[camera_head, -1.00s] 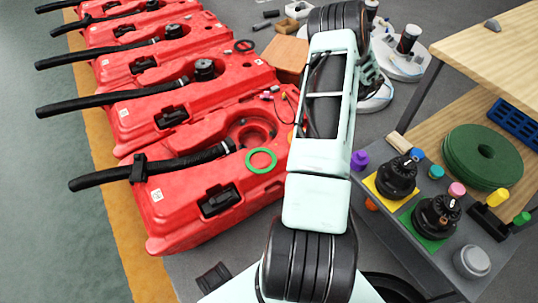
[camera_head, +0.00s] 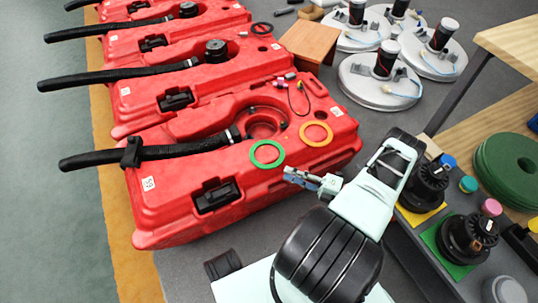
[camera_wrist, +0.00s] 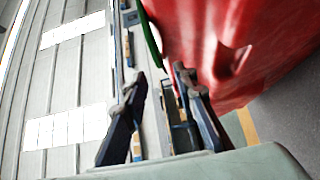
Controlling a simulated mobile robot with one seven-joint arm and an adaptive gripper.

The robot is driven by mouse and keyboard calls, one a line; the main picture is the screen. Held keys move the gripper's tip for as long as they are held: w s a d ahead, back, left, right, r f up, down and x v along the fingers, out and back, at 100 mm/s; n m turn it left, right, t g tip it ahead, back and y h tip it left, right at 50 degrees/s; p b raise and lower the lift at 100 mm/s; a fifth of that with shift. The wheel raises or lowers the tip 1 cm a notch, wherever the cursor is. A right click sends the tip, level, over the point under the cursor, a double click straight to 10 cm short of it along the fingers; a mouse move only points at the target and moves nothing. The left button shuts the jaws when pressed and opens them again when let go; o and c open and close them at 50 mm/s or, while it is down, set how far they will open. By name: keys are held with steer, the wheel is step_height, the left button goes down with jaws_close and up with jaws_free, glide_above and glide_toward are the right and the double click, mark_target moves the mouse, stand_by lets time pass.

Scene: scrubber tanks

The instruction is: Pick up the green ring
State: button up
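The green ring (camera_head: 252,153) lies on the top of the nearest red tank (camera_head: 165,210), left of the orange ring. A thin green edge of the ring (camera_wrist: 151,40) shows beyond the fingers, beside the red tank. Most of the ring is outside the wrist view.
An orange ring (camera_head: 302,133) lies on the same tank near its right end. A black hose (camera_head: 185,147) runs across the tank on the left. Round white scrubber heads (camera_head: 365,92) stand at the back right. A grey bench with black parts is at the right.

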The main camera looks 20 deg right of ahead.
steer(key=x, duration=0.3)
steer(key=b+x, duration=0.1)
steer(key=x, duration=0.2)
steer(key=shift+w+d+r, duration=0.15)
steer(key=shift+w+d, duration=0.05)
steer(key=shift+w, duration=0.05)
steer(key=shift+c, duration=0.4)
jaws_close()
